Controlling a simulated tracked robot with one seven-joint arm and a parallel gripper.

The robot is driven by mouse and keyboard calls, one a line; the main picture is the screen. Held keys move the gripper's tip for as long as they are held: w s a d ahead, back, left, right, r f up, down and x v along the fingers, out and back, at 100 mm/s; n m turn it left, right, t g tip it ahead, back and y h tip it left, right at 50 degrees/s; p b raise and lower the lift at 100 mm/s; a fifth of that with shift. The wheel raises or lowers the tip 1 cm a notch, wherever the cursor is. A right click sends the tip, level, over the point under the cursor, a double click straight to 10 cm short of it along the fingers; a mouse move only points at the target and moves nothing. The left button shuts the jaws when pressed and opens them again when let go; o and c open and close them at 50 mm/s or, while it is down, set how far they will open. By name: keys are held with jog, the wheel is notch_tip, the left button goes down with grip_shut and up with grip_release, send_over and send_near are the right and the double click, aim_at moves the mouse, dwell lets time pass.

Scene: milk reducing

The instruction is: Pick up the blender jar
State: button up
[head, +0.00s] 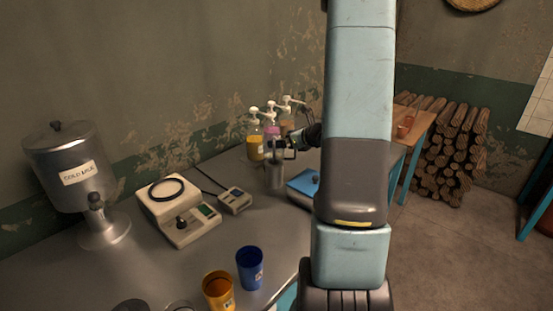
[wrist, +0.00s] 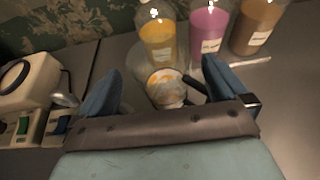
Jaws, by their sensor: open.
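My gripper (wrist: 160,72) is open, with one blue finger on each side of the jar. In the head view my gripper (head: 283,147) is at the jar's top. My gripper hides the jar's lower part in the wrist view; I cannot tell whether the fingers touch it.
Pump bottles with yellow (wrist: 158,42), pink (wrist: 207,30) and brown (wrist: 258,25) syrup stand close behind the jar. A white machine (head: 178,210), a small grey box (head: 235,200), a metal dispenser (head: 68,170), and blue (head: 250,268) and orange (head: 218,291) cups stand left and nearer.

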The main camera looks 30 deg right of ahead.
aim_at(266, 140)
jog(key=x, duration=0.3)
jog(key=shift+w+a+f, duration=0.15)
jog(key=shift+w+f, duration=0.05)
jog(key=shift+f, duration=0.05)
jog(key=shift+c, duration=0.3)
jog(key=c, duration=1.3)
jog(key=shift+c, duration=1.4)
jog(key=shift+r, duration=0.15)
